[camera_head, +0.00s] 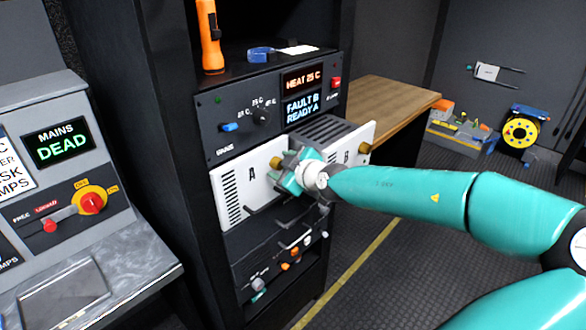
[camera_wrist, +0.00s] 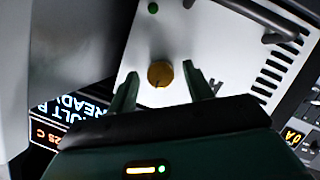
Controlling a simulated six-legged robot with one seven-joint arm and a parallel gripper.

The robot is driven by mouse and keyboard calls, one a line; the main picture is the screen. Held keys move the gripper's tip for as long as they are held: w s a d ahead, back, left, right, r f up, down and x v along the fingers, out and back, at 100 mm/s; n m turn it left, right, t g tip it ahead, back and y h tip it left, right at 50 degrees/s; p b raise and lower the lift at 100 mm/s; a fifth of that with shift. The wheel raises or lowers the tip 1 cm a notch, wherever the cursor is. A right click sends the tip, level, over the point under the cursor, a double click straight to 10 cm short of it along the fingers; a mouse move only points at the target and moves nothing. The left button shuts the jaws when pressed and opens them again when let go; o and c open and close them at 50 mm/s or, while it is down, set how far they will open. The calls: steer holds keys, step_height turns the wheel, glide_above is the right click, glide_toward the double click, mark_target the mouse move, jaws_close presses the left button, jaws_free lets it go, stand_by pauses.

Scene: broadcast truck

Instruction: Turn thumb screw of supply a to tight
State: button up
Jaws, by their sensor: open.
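Supply A (camera_head: 236,188) is a white-faced module marked "A" in the rack, with vent slots on its left side. Its brass thumb screw (camera_head: 276,163) shows at the panel's right side, just left of my gripper (camera_head: 288,173). In the wrist view the round brass thumb screw (camera_wrist: 160,73) sits on the white panel (camera_wrist: 225,50). My gripper (camera_wrist: 160,85) is open, with one green finger on each side of the screw. I cannot tell whether the fingers touch it. Supply B (camera_head: 350,150) has its own brass screw (camera_head: 364,148) and sits to the right, pulled forward of the rack.
A display (camera_head: 302,107) above reads "FAULT B READY A" and another (camera_head: 303,80) "HEAT 25 C". An orange flashlight (camera_head: 210,38) stands on top. A dark handle (camera_wrist: 285,38) juts from the panel. A control desk (camera_head: 90,250) is left; a wooden bench (camera_head: 385,108) is behind.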

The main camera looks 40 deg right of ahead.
steer(key=v, duration=1.3)
steer(key=shift+s, duration=0.25)
steer(key=shift+a, duration=0.1)
